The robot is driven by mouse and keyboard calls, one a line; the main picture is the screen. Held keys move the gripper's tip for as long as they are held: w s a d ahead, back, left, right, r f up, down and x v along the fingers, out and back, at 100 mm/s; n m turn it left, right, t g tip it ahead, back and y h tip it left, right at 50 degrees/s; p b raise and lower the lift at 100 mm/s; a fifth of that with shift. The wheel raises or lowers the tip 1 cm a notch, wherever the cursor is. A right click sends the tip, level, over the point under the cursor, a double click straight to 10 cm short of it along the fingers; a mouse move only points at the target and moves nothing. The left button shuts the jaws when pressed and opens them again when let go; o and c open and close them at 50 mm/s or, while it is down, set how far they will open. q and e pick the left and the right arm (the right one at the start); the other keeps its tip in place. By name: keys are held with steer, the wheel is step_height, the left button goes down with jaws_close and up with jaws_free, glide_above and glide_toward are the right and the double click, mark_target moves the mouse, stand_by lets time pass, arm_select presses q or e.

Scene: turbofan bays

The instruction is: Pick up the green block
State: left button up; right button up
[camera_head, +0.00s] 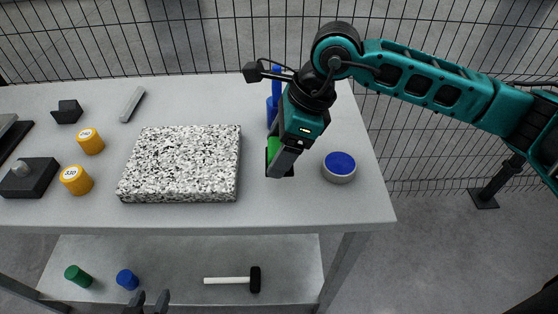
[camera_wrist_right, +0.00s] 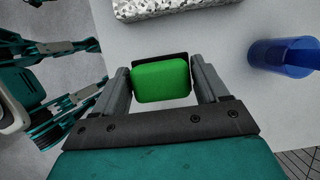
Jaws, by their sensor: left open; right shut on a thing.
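The green block (camera_head: 272,147) is at the right part of the table, right of the speckled slab, mostly hidden behind my right gripper (camera_head: 279,166) in the head view. In the right wrist view the green block (camera_wrist_right: 161,79) sits between the two fingers of my right gripper (camera_wrist_right: 165,85), which is shut on it. A thin black edge shows behind the block; I cannot tell whether the block is clear of the surface. My left gripper (camera_head: 148,299) is at the bottom edge of the head view, low in front of the table, open and empty.
A speckled slab (camera_head: 182,162) lies left of the block. A round tin with a blue top (camera_head: 340,166) stands close on the right, a blue cup (camera_wrist_right: 285,57) behind. Orange cylinders (camera_head: 76,180) stand left. A mallet (camera_head: 230,281) lies on the lower shelf. The table front (camera_head: 250,215) is clear.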

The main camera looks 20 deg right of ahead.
mark_target(279, 146)
step_height(279, 146, up, 15)
stand_by(0.3)
steer(key=o, duration=0.5)
steer(key=shift+c, duration=0.2)
steer(key=c, duration=0.3)
steer(key=shift+f, duration=0.1)
